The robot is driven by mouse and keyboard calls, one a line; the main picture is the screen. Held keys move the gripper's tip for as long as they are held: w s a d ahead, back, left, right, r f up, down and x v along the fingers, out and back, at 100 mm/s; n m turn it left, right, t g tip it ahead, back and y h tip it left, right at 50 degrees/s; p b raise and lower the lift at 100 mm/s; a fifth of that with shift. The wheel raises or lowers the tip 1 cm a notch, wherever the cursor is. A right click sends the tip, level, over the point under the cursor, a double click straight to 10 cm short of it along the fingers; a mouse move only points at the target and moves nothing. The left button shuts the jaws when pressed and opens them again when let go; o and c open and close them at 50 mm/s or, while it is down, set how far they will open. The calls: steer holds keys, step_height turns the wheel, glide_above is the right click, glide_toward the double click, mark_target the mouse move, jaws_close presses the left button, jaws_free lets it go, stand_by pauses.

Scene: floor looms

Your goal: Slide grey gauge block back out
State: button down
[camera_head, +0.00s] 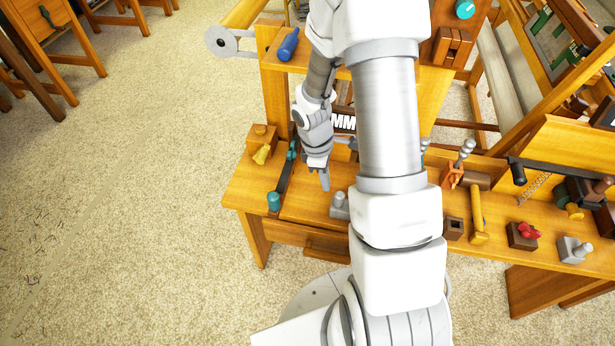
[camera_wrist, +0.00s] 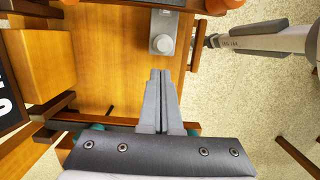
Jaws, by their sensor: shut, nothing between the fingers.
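A grey gauge block (camera_head: 340,207) with a round knob sits on the wooden bench top, just right of my gripper in the head view; my arm partly hides it. In the wrist view the grey gauge block (camera_wrist: 163,22) lies straight ahead of the fingertips, with a clear gap of bare wood between. My gripper (camera_head: 326,188) is shut and empty, pointing down at the bench; in the wrist view its fingers (camera_wrist: 160,73) are pressed together. A second grey block with a knob (camera_head: 573,250) sits at the far right of the bench.
A yellow-handled tool (camera_head: 477,215) and a block with red pieces (camera_head: 522,235) stand right. The loom frame rises behind.

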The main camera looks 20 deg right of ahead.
mark_target(342, 195)
steer(key=s+d, duration=0.2)
steer(key=d, duration=0.1)
steer(key=shift+s+d+f+b, duration=0.2)
steer(key=shift+f+b, duration=0.25)
steer(key=shift+f, duration=0.35)
steer(key=shift+a+f, duration=0.1)
